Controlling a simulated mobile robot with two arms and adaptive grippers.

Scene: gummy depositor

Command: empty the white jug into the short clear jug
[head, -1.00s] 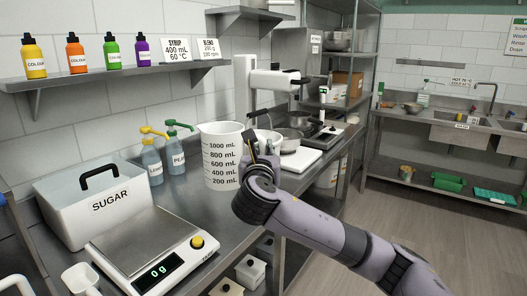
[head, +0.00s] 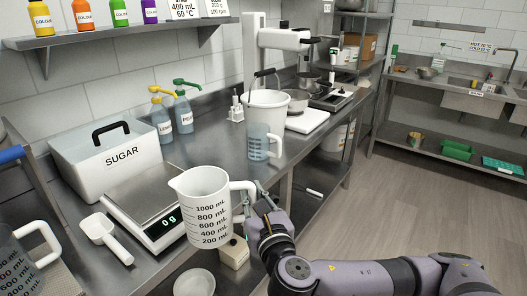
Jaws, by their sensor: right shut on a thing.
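The white jug (head: 203,205), with a printed mL scale, is upright in front of the digital scale near the bench edge. My right gripper (head: 254,202) is shut on its handle, on the jug's right side. The jug's contents cannot be made out. Two clear jugs with white handles show. One (head: 257,141) stands farther back on the bench, in front of a white bucket. The other (head: 18,268) is at the lower left, cut off by the picture edge. I cannot tell for sure which is the short one. My left gripper is out of view.
The digital scale (head: 166,219) reads 0 g, beside the sugar bin (head: 115,160) and a white scoop (head: 105,235). Lemon and pear pump bottles (head: 184,112) stand by the wall. The white bucket (head: 270,105) is behind the farther clear jug. Bare bench lies between.

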